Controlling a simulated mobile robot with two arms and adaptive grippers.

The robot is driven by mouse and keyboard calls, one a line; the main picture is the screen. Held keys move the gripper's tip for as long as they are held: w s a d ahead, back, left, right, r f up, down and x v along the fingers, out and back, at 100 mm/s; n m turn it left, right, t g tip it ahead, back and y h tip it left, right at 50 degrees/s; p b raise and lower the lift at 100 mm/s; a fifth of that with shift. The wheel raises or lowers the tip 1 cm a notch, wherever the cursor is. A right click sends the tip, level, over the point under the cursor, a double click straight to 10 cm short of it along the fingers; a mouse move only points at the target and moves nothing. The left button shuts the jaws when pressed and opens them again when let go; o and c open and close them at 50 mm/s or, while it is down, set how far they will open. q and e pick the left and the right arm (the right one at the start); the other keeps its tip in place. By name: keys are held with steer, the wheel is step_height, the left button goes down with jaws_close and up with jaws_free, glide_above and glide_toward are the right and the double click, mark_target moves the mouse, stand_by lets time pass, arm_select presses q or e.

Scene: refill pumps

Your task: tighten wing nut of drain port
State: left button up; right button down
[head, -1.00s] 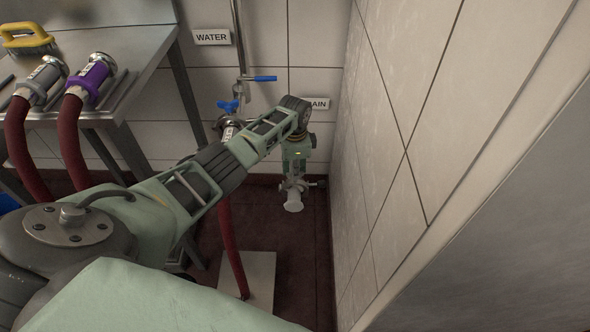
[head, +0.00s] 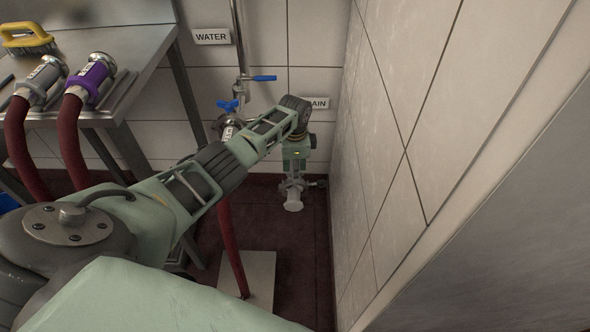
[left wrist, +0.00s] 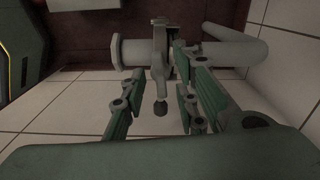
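The drain port (head: 293,205) is a pale pipe end low by the tiled corner, below my left gripper (head: 293,182). In the left wrist view the drain port (left wrist: 132,50) lies sideways at the top, with an upright clamp (left wrist: 159,48) around its joint. My right gripper is not in view.
The tiled wall (head: 400,150) stands close to the right of the port. A water pipe with a blue-handled valve (head: 262,78) is above left. A red hose (head: 230,245) runs down to the floor. A steel table (head: 130,70) with two hose couplings is at left.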

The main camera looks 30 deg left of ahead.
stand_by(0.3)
arm_select(q)
steer(key=n, duration=0.5)
steer(key=shift+a+b, duration=0.1)
steer(key=shift+b, duration=0.3)
steer(key=n+b, duration=0.2)
steer(key=n, duration=0.3)
steer(key=shift+f+n, duration=0.15)
steer(key=shift+n, duration=0.45)
step_height(320, 180, up, 8)
steer(key=p, duration=0.3)
steer(key=shift+r, duration=0.2)
steer(key=s+d+f+m+p, duration=0.2)
steer(key=s+d+f, duration=0.7)
steer(key=s+d, duration=0.25)
steer(key=s+d+r+t+h+p, duration=0.1)
steer(key=s+d+t, duration=0.1)
steer(key=s+d, duration=0.6)
steer(key=shift+s+d+r, duration=0.15)
steer(key=shift+s+d, duration=0.1)
steer(key=shift+s, duration=1.45)
